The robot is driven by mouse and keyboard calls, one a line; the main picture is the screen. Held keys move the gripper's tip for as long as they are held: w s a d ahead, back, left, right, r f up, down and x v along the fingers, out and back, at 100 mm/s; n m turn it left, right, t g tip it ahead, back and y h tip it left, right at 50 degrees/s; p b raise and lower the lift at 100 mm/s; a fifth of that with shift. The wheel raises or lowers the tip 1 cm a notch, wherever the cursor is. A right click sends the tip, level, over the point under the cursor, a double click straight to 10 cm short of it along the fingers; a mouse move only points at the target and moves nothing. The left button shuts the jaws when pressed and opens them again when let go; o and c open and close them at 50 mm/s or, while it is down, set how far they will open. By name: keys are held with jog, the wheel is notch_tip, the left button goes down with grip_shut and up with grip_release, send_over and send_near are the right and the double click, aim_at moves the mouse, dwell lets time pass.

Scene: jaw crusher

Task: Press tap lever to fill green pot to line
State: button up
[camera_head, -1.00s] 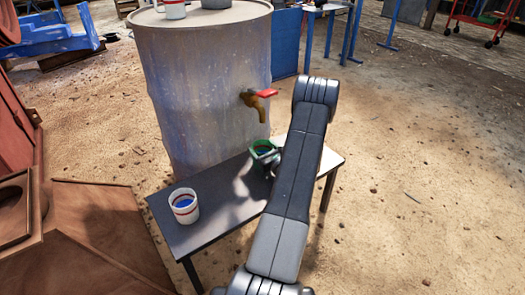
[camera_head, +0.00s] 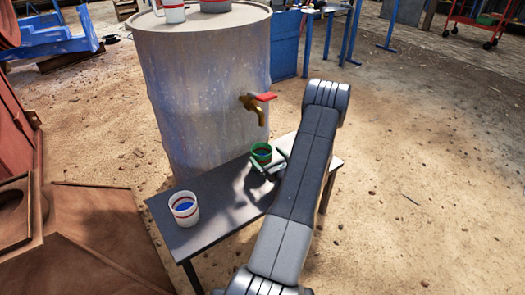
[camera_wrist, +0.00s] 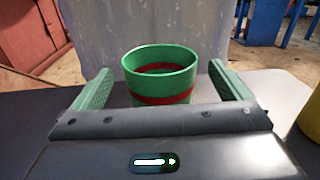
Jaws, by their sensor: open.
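The green pot (camera_head: 261,153) stands upright on the bench (camera_head: 215,203), roughly below the tap (camera_head: 254,106). The tap's red lever (camera_head: 266,97) lies above the spout, on the barrel's side. My gripper (camera_head: 268,170) is just in front of the pot, low over the bench. In the wrist view the pot (camera_wrist: 160,72) shows a red band outside and a red line inside. My gripper (camera_wrist: 162,88) is open there, its green fingers to either side with gaps to the pot. The pot's base is hidden. I cannot tell its water level.
A large grey barrel (camera_head: 200,90) stands behind the bench, with a white mug (camera_head: 173,10) and a grey pot (camera_head: 215,4) on top. Open dirt ground (camera_head: 420,170) lies to the right.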

aim_at(256, 146)
jog(key=p+v, duration=0.1)
jog(key=v, duration=0.6)
jog(key=shift+s+d, duration=0.25)
jog(key=shift+s, duration=0.05)
jog(key=b+x, duration=0.2)
jog(key=x, duration=1)
jog(key=shift+a+f+b, duration=0.1)
jog(key=shift+b, duration=0.25)
jog(key=shift+r+p, duration=0.85)
jog(key=shift+r, duration=1.15)
